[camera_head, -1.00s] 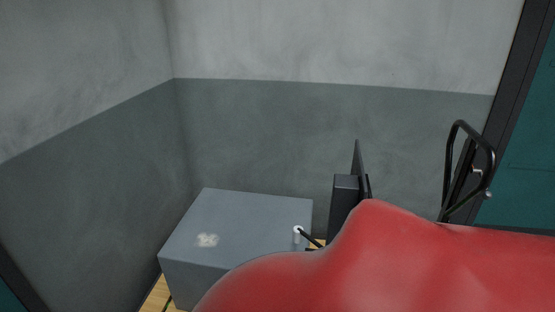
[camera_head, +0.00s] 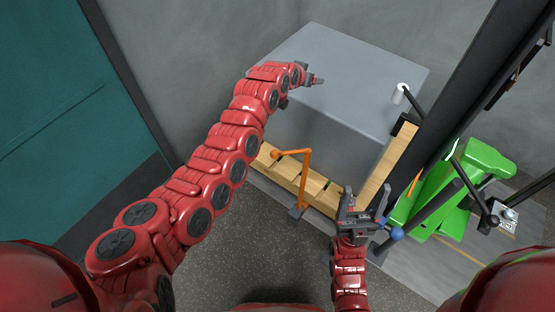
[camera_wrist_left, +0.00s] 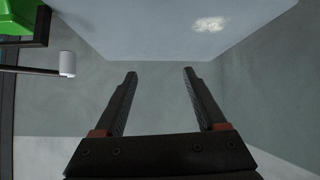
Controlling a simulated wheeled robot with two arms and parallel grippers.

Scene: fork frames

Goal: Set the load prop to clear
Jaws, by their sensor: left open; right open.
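An orange bent bar (camera_head: 305,165), which looks like the load prop, stands at the front edge of the wooden pallet (camera_head: 330,196), with an orange knob at its left end and a grey foot below. A big grey block (camera_head: 335,85) rests on the pallet. My right gripper (camera_head: 366,190) is open and empty, to the right of the bar and apart from it, by the pallet's front right corner. My left gripper (camera_head: 318,80) is over or beside the block's top; it shows open and empty in the left wrist view (camera_wrist_left: 160,73).
A black mast (camera_head: 445,110) and a green truck body (camera_head: 450,190) stand at the right. A white-gripped lever (camera_head: 401,92) juts out near the block, and a blue ball knob (camera_head: 396,234) is close to my right gripper. Speckled floor (camera_head: 240,250) is clear in front.

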